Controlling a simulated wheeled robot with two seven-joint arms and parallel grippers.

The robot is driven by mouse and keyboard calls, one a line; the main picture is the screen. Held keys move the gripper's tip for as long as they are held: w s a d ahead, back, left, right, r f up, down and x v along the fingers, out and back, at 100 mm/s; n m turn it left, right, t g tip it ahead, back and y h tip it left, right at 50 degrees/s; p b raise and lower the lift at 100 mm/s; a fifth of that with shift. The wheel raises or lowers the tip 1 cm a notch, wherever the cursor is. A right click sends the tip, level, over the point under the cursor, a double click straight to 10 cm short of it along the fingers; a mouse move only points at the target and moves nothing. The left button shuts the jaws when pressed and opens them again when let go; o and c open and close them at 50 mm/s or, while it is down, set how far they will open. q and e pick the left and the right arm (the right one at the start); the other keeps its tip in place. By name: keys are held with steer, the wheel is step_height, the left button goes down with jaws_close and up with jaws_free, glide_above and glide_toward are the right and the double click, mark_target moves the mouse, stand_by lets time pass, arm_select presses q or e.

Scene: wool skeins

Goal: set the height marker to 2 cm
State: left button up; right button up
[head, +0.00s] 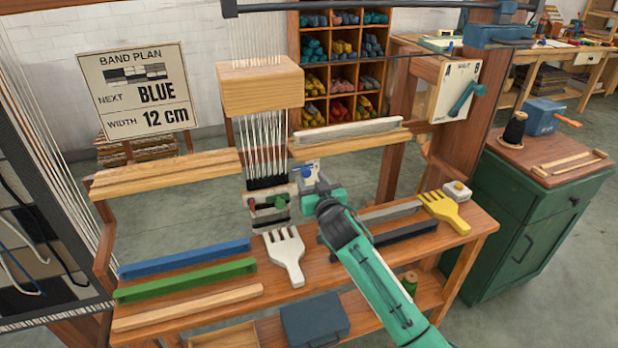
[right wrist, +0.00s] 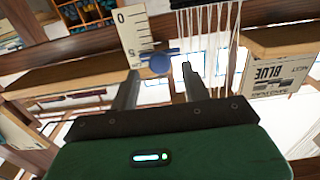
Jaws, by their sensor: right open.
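The height marker (right wrist: 158,63) is a blue knob with a blue pointer across a pale ruler (right wrist: 133,35) in the right wrist view, which shows the scene upside down. The pointer lies between the 0 and the far figure, which looks like a 5, and nearer the latter; the exact reading is too small to tell. In the head view the marker (head: 303,171) is a small blue spot beside the warp threads. My right gripper (head: 318,187) is open at the marker. In the wrist view its fingertips (right wrist: 160,75) stand either side of the knob, with no clear contact. My left gripper is not in view.
White warp threads (head: 262,140) hang just left of the gripper. A white comb (head: 285,255), a yellow comb (head: 444,210) and several coloured bars lie on the bench (head: 470,232). A sign (head: 137,90) reads BLUE, 12 cm. A green cabinet (head: 530,215) stands right.

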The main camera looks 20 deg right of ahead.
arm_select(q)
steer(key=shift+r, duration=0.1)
arm_select(e)
steer(key=shift+w, duration=1.1)
